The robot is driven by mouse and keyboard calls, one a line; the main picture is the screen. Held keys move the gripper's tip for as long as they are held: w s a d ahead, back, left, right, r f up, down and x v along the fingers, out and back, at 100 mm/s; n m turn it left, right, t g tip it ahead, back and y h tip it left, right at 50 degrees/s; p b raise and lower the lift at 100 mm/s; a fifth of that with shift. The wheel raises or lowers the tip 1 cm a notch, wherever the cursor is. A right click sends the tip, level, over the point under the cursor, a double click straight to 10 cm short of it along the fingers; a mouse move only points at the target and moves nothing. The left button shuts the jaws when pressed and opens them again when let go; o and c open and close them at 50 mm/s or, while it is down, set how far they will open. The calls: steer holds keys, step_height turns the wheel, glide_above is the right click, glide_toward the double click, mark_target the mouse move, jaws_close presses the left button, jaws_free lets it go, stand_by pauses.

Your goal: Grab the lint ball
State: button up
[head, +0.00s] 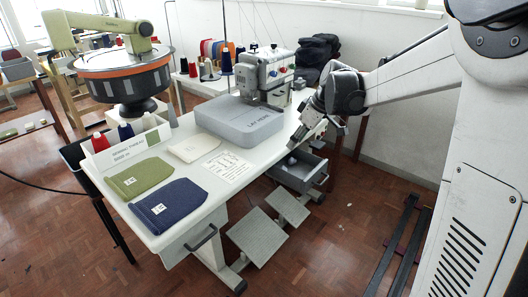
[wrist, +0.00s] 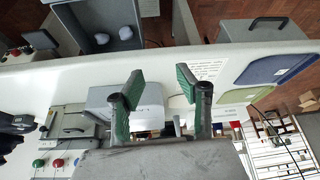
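Two small pale grey round things, which look like lint balls, lie in the open grey drawer (wrist: 80,17) in the wrist view: one on the left (wrist: 101,38) and one on the right (wrist: 126,33). In the head view one pale ball (head: 291,161) shows inside the drawer (head: 312,172) under the table's right side; the other is hidden or too small to tell. My gripper (head: 305,132) is at the table's right edge, above the drawer. In the wrist view my gripper (wrist: 158,84) has its green-padded fingers wide apart with nothing between them, away from the balls.
The white table (head: 224,194) holds a grey sewing machine (head: 240,115), a green pouch (head: 139,178), a blue pouch (head: 167,210), a cream pouch (head: 194,148) and a printed sheet (head: 226,166). Grey pedals (head: 257,236) stand below.

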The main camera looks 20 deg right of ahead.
steer(key=w+d+f+n+y, duration=0.1)
steer(key=w+d+f+n, duration=0.2)
steer(key=w+d+f, duration=0.4)
steer(key=b, duration=0.1)
glide_toward(285, 168)
steer(key=shift+g+y, duration=0.3)
steer(key=x, duration=0.5)
steer(key=shift+w+r, duration=0.1)
steer(key=shift+w, duration=0.25)
steer(key=shift+d+b+x, duration=0.15)
steer(key=shift+b+x, duration=0.35)
steer(key=shift+x, duration=0.8)
steer(key=shift+d+b+x, duration=0.1)
steer(key=shift+b+x, duration=0.35)
steer(key=shift+x, duration=0.8)
steer(key=c, duration=0.5)
